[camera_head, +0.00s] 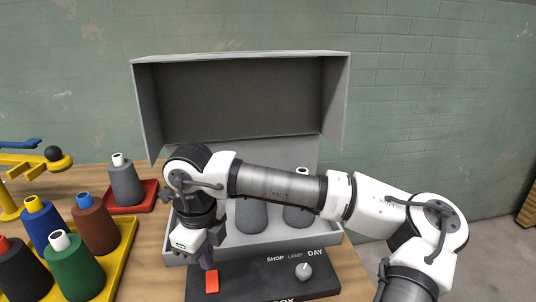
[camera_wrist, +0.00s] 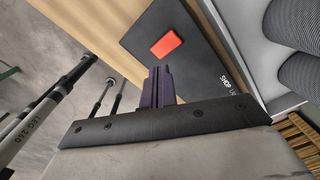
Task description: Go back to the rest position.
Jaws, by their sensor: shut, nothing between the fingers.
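My gripper (camera_head: 207,262) is shut and empty, pointing down just above the black control box (camera_head: 255,280). In the wrist view the dark purple fingers (camera_wrist: 160,75) are together, with the red switch (camera_wrist: 166,44) beyond their tips. The red switch (camera_head: 212,282) also shows in the head view, just below the fingers. I cannot tell whether the fingertips touch the box. My arm reaches in from the right across the front of the grey booth and hides part of it.
The open grey booth (camera_head: 146,105) holds grey cones (camera_head: 251,216). A knob (camera_head: 304,270) sits on the control box. At left are a yellow tray (camera_head: 122,247) of coloured cones, a red tray (camera_head: 149,196) with a grey cone (camera_head: 125,184), and a yellow stand (camera_head: 8,200).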

